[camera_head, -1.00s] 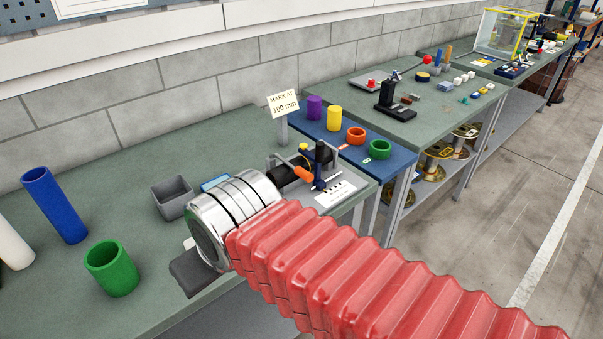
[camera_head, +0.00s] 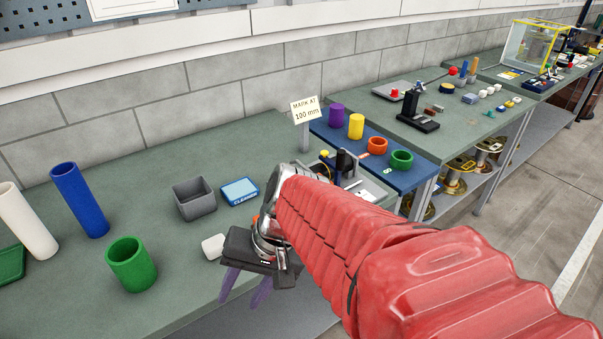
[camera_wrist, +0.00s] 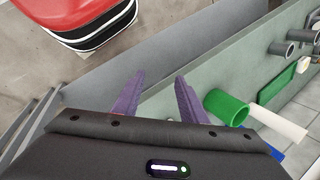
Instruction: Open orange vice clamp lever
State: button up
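The vice's orange lever is not clearly visible now; my red-sleeved arm covers most of the vice area in the head view. A dark upright post (camera_head: 346,165) and a yellow knob (camera_head: 325,154) show just behind the arm. A small orange patch shows beside my wrist, but I cannot tell what it belongs to. My gripper (camera_head: 239,304) points down at the bench's front edge, left of the vice area. Its purple fingers are apart with nothing between them, as the wrist view also shows (camera_wrist: 160,78). The vice is not in the wrist view.
On the green bench (camera_head: 130,190) stand a green tube (camera_head: 131,264), a blue tube (camera_head: 80,200), a white tube (camera_head: 26,222), a grey box (camera_head: 194,199) and a blue-lidded box (camera_head: 240,191). A "MARK AT 100 mm" sign (camera_head: 305,112) stands behind the vice area.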

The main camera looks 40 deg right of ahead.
jog(key=w+d+m+t+y, duration=0.25)
jog(key=d+m+t, duration=0.25)
jog(key=d+m, duration=0.3)
jog(key=w+d+m+t+y, duration=0.1)
jog(key=w+d+m+t, duration=0.35)
jog(key=d+m, duration=0.35)
jog(key=s+d+m+t+h, duration=0.3)
jog(key=d+m+h, duration=0.1)
jog(key=d, duration=0.5)
jog(key=s+d+f+m+t+h, duration=0.1)
jog(key=s+d+m+t+h, duration=0.2)
jog(key=d+m, duration=0.4)
jog(key=shift+s+d+f+h, duration=0.2)
jog(key=shift+s+d+h, duration=0.25)
jog(key=shift+d+h, duration=0.75)
jog(key=shift+w, duration=0.15)
jog(key=shift+w+d, duration=0.2)
jog(key=shift+w, duration=2.05)
jog(key=shift+w+d, duration=0.2)
jog(key=shift+w, duration=2.05)
jog(key=shift+w+d, duration=0.2)
jog(key=shift+w, duration=2.05)
jog(key=shift+c, duration=0.6)
